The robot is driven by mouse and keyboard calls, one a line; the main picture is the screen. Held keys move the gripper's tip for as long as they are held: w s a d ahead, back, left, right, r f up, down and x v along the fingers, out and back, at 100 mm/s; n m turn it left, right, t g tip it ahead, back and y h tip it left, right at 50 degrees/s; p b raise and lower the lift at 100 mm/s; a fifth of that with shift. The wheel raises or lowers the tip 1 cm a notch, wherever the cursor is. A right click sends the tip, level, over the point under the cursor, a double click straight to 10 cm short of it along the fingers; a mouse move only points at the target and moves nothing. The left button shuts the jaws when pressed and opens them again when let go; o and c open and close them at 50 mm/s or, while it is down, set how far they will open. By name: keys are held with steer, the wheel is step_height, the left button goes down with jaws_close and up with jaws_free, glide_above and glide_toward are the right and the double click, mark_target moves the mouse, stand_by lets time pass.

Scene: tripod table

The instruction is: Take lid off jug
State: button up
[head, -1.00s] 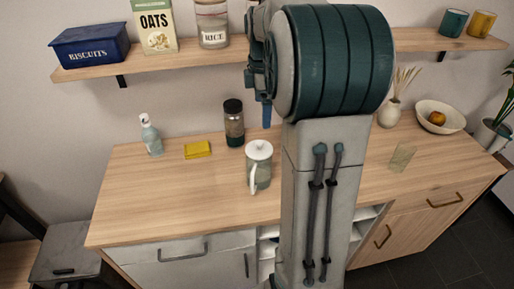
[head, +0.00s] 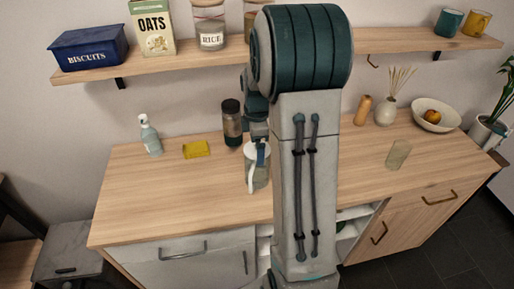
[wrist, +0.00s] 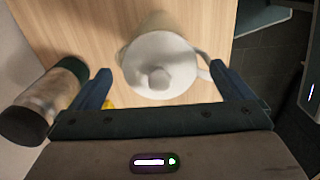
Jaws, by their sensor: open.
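The jug (head: 257,178) stands on the wooden counter, a greenish-grey body with a white handle on its left side in the head view. Its round white lid (wrist: 160,64) with a central knob (wrist: 158,80) is on top, seen from above in the wrist view. My gripper (wrist: 163,84) is open above the jug, its two blue fingers on either side of the lid and knob, with nothing held. In the head view my gripper (head: 262,155) partly hides the lid.
A dark-lidded jar (head: 232,124) stands close behind the jug; it also shows beside my left finger in the wrist view (wrist: 45,98). A yellow sponge (head: 196,149) and a soap bottle (head: 150,136) are to the left. A glass (head: 398,154) is at right. The counter's front left is clear.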

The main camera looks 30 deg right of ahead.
steer(key=c, duration=1)
steer(key=shift+c, duration=0.2)
